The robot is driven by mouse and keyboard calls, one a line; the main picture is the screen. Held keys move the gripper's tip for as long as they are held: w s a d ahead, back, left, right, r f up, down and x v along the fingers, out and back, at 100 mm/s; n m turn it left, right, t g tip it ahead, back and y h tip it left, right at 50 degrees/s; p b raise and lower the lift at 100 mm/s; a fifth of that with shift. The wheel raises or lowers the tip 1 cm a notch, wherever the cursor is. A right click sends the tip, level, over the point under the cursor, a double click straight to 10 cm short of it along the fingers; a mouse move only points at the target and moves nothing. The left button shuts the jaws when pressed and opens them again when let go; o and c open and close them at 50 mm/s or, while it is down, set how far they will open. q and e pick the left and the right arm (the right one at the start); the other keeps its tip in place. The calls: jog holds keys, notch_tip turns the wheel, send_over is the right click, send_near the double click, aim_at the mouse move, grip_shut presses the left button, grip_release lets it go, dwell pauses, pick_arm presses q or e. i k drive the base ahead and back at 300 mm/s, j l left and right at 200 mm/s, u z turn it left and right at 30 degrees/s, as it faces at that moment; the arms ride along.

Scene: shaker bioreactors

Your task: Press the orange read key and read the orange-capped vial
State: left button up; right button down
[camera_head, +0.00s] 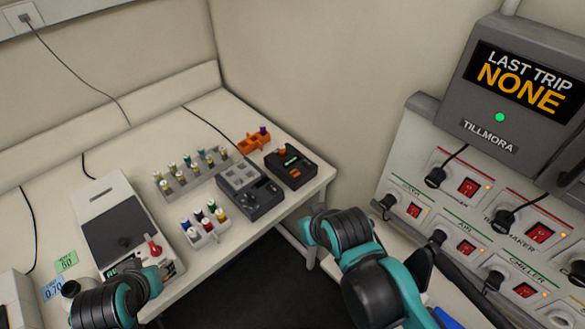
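A small black reader (302,178) with a lit green display sits near the right front end of the bench. An orange key (298,174) appears on its top face, small in this view. What looks like the orange-capped vial (282,151) stands at the reader's back left edge; its body is hidden. My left arm shows at the bottom left and my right arm at the bottom centre. I see no fingertips of either gripper, and both arms are apart from the reader.
An orange rack (248,146) stands behind the reader. A dark grey keypad device (262,200) is left of it. Vial racks (176,190) and a large white instrument (104,189) stand further left. A switch panel (411,165) with plugs and a screen (526,81) is at right.

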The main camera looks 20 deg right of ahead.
aim_at(294, 173)
jog(key=z, duration=1.55)
jog(key=j, duration=0.3)
jog(key=i+j, duration=0.15)
jog(key=j, duration=0.15)
